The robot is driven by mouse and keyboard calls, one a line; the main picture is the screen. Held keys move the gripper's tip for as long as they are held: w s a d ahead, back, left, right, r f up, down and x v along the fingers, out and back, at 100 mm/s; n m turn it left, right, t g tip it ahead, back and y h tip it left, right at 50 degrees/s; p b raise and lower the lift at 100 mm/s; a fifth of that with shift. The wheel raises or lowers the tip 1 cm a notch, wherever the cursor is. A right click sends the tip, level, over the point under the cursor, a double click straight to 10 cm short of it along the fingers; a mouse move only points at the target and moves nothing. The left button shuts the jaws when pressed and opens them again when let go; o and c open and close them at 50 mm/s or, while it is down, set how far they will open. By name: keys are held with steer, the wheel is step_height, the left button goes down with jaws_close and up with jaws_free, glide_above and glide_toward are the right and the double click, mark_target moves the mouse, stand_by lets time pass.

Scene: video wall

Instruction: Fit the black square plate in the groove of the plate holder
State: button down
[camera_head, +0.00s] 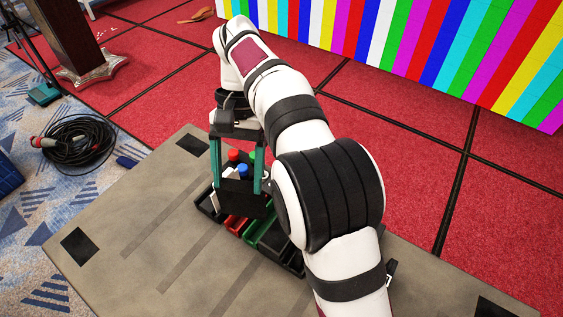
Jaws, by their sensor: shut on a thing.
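My gripper (237,187) points down over the table, with one teal finger on each side of a dark, squarish black piece, and is shut on it. This piece, which looks like the black square plate (240,198), is upright, just above or against a low black rack with red and green parts (285,252). This rack looks like the plate holder; its groove is hidden. I cannot tell whether the plate touches it. My arm covers the rack's right side.
The grey table (120,235) has dark square patches and is clear at left and front. A coiled black cable (78,142) lies on the floor. A striped video wall (420,40) stands behind.

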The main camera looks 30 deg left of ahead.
steer(key=s+a+f+m+t+y, duration=0.1)
steer(key=s+a+f+m+y, duration=0.15)
steer(key=a+m, duration=0.35)
steer(key=s+a+f+m+y, duration=0.1)
steer(key=s+a+m+y, duration=0.2)
steer(key=m, duration=0.4)
steer(key=w+a+r+m+t, duration=0.25)
steer(key=w+a+m, duration=0.35)
steer(key=w+m, duration=0.4)
step_height(320, 180, down, 6)
steer(key=shift+a+f+t+y, duration=0.2)
steer(key=shift+f+t+y, duration=0.05)
steer(key=shift+t+y, duration=0.1)
steer(key=shift+a+f, duration=0.1)
steer(key=shift+f, duration=0.3)
steer(key=shift+f, duration=0.95)
steer(key=shift+f, duration=0.95)
stand_by(0.6)
